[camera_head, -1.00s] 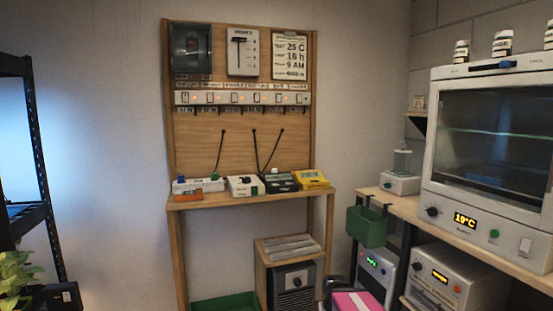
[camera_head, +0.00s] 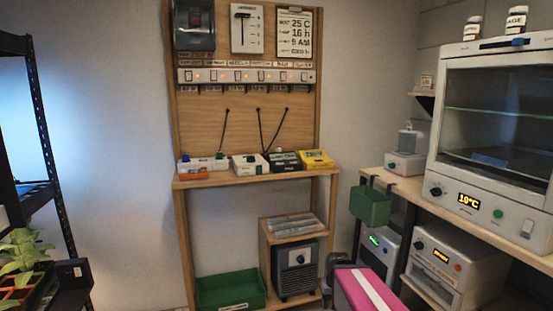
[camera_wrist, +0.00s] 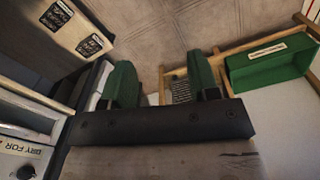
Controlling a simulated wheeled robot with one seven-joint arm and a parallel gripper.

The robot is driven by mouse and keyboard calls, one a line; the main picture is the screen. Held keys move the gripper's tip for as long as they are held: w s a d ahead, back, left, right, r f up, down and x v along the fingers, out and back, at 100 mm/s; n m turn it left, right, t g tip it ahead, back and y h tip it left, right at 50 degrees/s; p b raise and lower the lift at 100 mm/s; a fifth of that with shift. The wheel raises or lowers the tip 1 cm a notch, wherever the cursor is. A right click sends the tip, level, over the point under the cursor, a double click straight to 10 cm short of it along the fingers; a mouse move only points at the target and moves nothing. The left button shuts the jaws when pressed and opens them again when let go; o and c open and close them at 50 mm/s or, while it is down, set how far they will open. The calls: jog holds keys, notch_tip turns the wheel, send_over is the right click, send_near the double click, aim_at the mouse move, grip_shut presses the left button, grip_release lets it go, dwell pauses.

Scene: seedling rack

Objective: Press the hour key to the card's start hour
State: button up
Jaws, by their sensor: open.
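The white card (camera_head: 295,33) hangs at the top right of the wooden board. It has lines reading about 25 C, 16 h and an AM hour whose digit is blurred. Which one bears the hour key is too small to tell. My gripper (camera_wrist: 162,82) shows two green fingers spread apart with nothing between them. It is not clearly seen in the head view.
A green crate (camera_head: 230,290) sits under the shelf, and also shows in the wrist view (camera_wrist: 268,62). A heater-like box (camera_head: 296,268) stands beside it. An oven-like cabinet (camera_head: 490,125) fills the right bench. A black rack (camera_head: 42,130) with a plant stands left.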

grip_shut()
dwell(1.5)
